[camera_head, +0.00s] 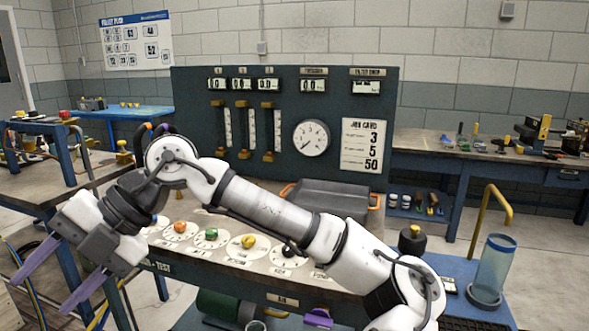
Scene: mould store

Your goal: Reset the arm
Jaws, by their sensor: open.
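My arm stretches from the lower right across the front of a test bench (262,281) to the left. My gripper (58,283) is at the lower left, with its two purple fingers spread apart and nothing between them. It hangs left of the bench, apart from it, and points down and to the left. The arm hides part of the bench top and its row of dials.
A dark panel (285,90) with gauges and a job card (366,146) rises behind the bench. A grey case (325,197) lies on the bench. A blue-legged table (40,195) stands close at left. A clear cylinder (492,268) stands at right.

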